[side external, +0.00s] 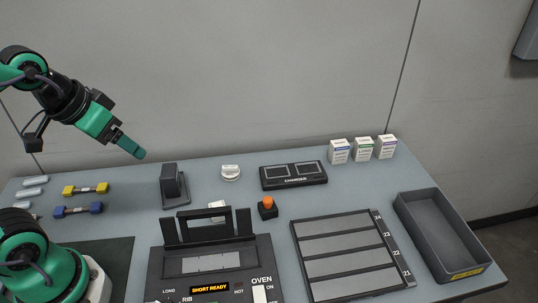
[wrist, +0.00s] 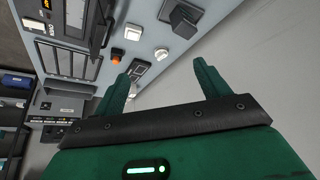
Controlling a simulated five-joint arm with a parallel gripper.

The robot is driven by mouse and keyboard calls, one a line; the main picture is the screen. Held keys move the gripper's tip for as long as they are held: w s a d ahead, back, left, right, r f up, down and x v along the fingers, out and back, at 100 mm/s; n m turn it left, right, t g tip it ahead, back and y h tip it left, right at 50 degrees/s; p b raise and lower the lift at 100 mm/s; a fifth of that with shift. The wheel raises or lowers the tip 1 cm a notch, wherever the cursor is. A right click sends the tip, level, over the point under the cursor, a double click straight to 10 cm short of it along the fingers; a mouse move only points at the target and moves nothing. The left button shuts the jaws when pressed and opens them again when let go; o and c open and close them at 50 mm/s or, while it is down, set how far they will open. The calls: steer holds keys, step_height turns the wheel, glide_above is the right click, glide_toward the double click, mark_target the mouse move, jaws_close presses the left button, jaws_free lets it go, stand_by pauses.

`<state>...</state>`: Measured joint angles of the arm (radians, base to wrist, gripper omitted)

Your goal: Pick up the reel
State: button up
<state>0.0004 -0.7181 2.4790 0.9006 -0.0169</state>
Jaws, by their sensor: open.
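A small white round thing (side external: 230,172), which looks like the reel, sits on the table behind the oven unit. It also shows in the wrist view (wrist: 161,54), just beyond the gap between my fingers. My gripper (side external: 132,147) is raised at the left, well above the table and apart from the reel. In the wrist view my gripper (wrist: 161,70) has its two green fingers spread with nothing between them.
A dark stand (side external: 174,185) is left of the reel and a black changer pad (side external: 293,175) right of it. An orange button (side external: 268,206) and the oven unit (side external: 211,262) are in front. Small boxes (side external: 363,149), a slotted tray (side external: 345,254) and a grey bin (side external: 440,233) are to the right.

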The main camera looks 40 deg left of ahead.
steer(key=w+n+g, duration=0.1)
steer(key=w+n, duration=0.1)
steer(key=w, duration=0.5)
steer(key=n+g, duration=0.4)
steer(key=n, duration=0.1)
glide_above(230, 166)
step_height(230, 166, down, 16)
steer(key=shift+a+f, duration=0.1)
steer(key=shift+w+f, duration=0.2)
steer(key=shift+f, duration=0.35)
steer(key=shift+s+f, duration=0.15)
steer(key=shift+f, duration=1.8)
steer(key=shift+s+f, duration=0.1)
steer(key=shift+f, duration=1.8)
steer(key=c, duration=1.1)
